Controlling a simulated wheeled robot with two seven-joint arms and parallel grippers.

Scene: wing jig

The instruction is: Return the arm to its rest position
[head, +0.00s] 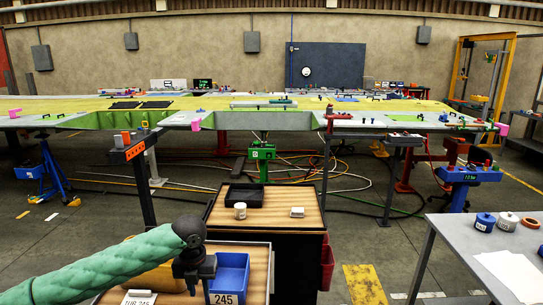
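My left arm, in a green padded sleeve (100,268), reaches in from the lower left of the head view. It ends in a dark wrist and my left gripper (196,276), which points down just left of a blue bin (230,272) labelled 245. The fingers are dark and small, so I cannot tell whether they are open or shut. I see nothing clearly held in them. My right arm and gripper are not in view.
A wooden-topped cart (265,213) ahead carries a black tray (244,195), a white cup (240,210) and a small white block (297,212). A grey table (450,246) with tape rolls stands at right. The long wing panel (270,119) spans the back.

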